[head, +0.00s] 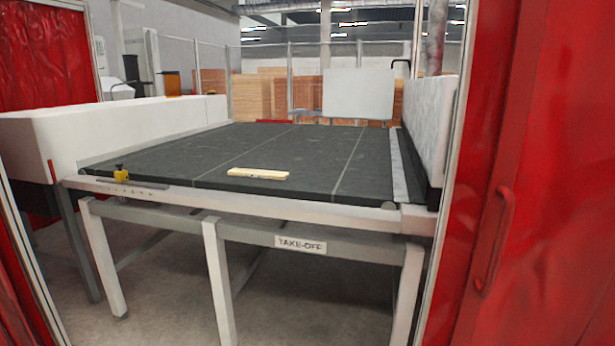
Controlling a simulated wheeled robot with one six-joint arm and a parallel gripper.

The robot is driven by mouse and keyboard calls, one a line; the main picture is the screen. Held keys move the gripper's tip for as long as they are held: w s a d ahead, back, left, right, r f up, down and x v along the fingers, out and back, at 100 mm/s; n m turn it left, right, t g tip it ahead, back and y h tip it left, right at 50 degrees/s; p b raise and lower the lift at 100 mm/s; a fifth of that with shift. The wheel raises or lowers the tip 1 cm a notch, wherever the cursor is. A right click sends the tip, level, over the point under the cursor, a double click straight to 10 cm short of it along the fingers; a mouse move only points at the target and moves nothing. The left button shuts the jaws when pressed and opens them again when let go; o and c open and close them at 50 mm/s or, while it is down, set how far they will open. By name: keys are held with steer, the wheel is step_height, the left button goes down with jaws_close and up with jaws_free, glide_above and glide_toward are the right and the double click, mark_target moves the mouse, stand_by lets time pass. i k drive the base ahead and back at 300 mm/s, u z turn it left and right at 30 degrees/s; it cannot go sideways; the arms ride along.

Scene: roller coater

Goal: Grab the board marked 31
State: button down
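A small pale wooden board (258,173) lies flat on the dark belt of the take-off table (300,145), close to its front edge and near the middle. Any number on the board is too small to read. No other board lies on the belt. My gripper is not in view.
A "TAKE-OFF" label (300,244) is on the table's front beam. A yellow knob (121,174) sits at the front left rail. White guards (100,130) flank the belt. Red panels (545,180) frame the opening at both sides. Stacked wood (268,97) stands behind the table.

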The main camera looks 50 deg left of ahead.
mark_target(252, 173)
steer(key=u, duration=2.6)
steer(key=k, duration=0.65)
steer(key=u, duration=0.6)
steer(key=i, duration=1.4)
steer(key=z, duration=0.35)
steer(key=i, duration=1.3)
steer(key=z, duration=1.5)
steer(key=i, duration=0.95)
steer(key=z, duration=0.75)
